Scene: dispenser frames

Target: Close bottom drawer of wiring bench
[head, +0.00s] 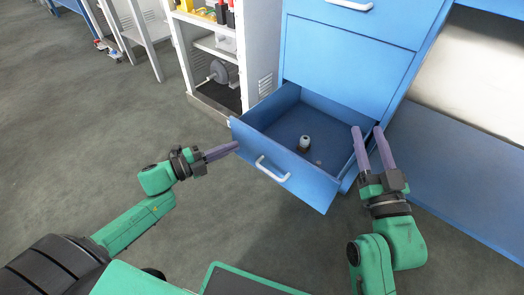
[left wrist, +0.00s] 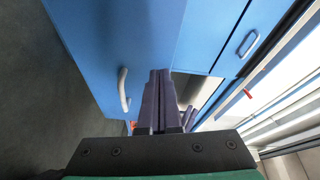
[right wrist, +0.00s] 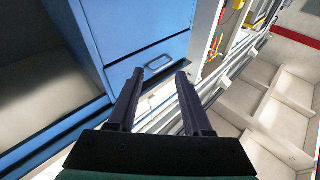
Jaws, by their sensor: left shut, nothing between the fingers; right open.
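The blue bottom drawer (head: 250,146) of the wiring bench (head: 345,60) is pulled out in the head view. A white handle (head: 272,170) is on its front. A small grey and white part (head: 304,143) stands inside. My left gripper (head: 237,146) is shut and empty, its tips at the left end of the drawer front; I cannot tell whether they touch it. In the left wrist view the shut fingers (left wrist: 158,75) point along a blue panel with a white handle (left wrist: 122,90). My right gripper (head: 366,130) is open and empty, beside the drawer's right side. It also shows open in the right wrist view (right wrist: 160,78).
A grey shelf unit (head: 262,45) with a wheel-like item (head: 221,72) stands left of the bench. A blue lower panel (head: 450,175) lies to the right.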

